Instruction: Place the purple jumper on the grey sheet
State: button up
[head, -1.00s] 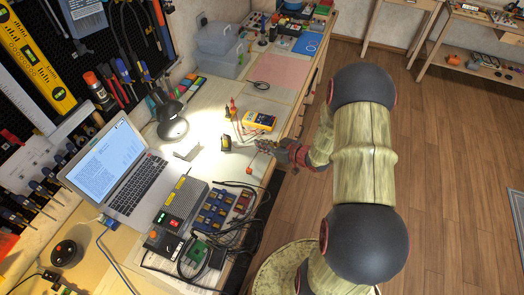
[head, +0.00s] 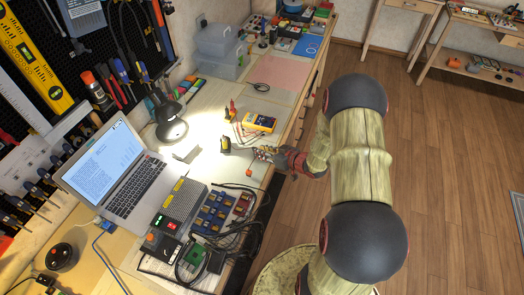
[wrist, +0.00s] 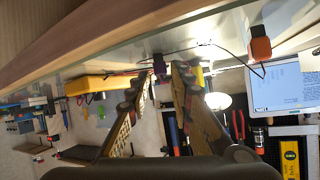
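The purple jumper (wrist: 159,66) is a small dark purple piece in the wrist view, at the tips of my gripper. In the head view I cannot make it out beside the fingers. My gripper (wrist: 162,77) has its two fingers apart, with the jumper showing in or just beyond the gap. I see no clear contact on both sides. In the head view my gripper (head: 257,151) is low over the bench near its front edge. The grey sheet appears to be the pale grey area (head: 266,105) beyond the yellow multimeter, before the pink mat.
The yellow multimeter (head: 259,122) and a black-and-yellow tool (head: 225,145) stand close to my gripper. An orange piece (head: 249,173) on a thin lead lies nearer. The laptop (head: 110,165), blue module board (head: 214,212) and cables crowd the near bench. The pink mat (head: 279,72) is bare.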

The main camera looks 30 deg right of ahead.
jog(key=shift+o, duration=0.7)
jog(key=shift+r, duration=0.1)
jog(key=shift+s+d+r, duration=0.1)
jog(key=shift+s+r, duration=0.1)
jog(key=p+v, duration=0.4)
jog(key=v, duration=0.7)
jog(key=w+d+r+g+h, duration=0.1)
jog(key=w+d+r+h, duration=0.15)
jog(key=r, duration=0.35)
jog(key=w+d+r+g+h, duration=0.1)
jog(key=w+d+r+h, duration=0.15)
jog(key=r, duration=0.25)
jog(key=s+a+r+m+g+h, duration=0.1)
jog(key=a+r, duration=0.1)
jog(key=r, duration=0.4)
jog(key=s+a+r+h, duration=0.1)
jog(key=a+r+h, duration=0.15)
jog(key=r, duration=0.45)
jog(key=s+a+r+g+y, duration=0.1)
jog(key=s+a+r+y, duration=0.1)
jog(key=s+a, duration=0.8)
jog(key=s+a+r+g+y, duration=0.2)
jog(key=s+a+r, duration=0.3)
jog(key=s+a, duration=0.5)
jog(key=shift+s+a+r+m+y, duration=0.15)
jog(key=shift+s+r+m+y, duration=0.1)
jog(key=shift+m+y, duration=0.2)
